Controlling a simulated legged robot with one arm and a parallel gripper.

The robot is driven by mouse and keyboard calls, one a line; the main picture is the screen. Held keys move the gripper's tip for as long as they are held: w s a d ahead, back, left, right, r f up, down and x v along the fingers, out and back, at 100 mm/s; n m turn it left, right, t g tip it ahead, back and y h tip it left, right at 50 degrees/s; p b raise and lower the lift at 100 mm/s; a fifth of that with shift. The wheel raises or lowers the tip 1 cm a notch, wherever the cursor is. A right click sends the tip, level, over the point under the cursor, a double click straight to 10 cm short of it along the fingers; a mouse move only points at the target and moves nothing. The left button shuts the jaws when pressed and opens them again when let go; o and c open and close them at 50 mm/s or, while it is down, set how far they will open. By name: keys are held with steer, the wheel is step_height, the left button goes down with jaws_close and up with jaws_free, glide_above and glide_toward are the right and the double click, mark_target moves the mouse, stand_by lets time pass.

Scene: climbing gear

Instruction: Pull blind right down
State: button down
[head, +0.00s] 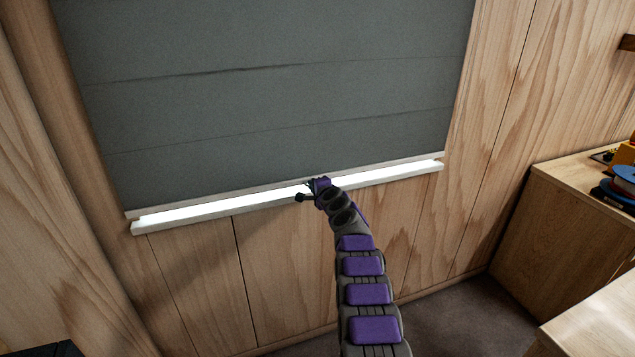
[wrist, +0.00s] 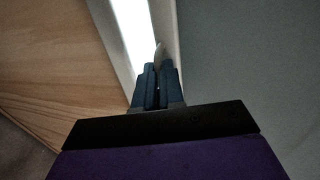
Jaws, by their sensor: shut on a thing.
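The dark grey blind (head: 270,90) hangs over the window in the head view and covers nearly all of it. Its pale bottom bar (head: 215,201) sits just above the white sill, with a thin bright strip of light between them. My gripper (head: 312,186) is at the middle of the bottom bar. In the wrist view my gripper (wrist: 157,75) has its fingers close together, shut on a small pale tab (wrist: 159,52) at the bar's edge. The blind's grey cloth (wrist: 240,60) fills the right side of that view. The fingertips hide part of the tab.
The white window sill (head: 180,220) runs below the blind. Wood-panelled wall (head: 280,250) surrounds the window. A wooden cabinet (head: 560,230) with a blue spool (head: 622,180) on it stands at the right. A pale wooden surface (head: 600,320) is at the lower right.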

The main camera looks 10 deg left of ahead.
steer(key=shift+w+d+f, duration=0.3)
steer(key=shift+d+f, duration=0.3)
steer(key=shift+f, duration=0.15)
steer(key=c, duration=1.2)
jaws_free()
steer(key=shift+d+f, duration=0.1)
steer(key=shift+c, duration=0.2)
steer(key=shift+s+a, duration=0.15)
steer(key=shift+a, duration=0.3)
steer(key=shift+s, duration=0.1)
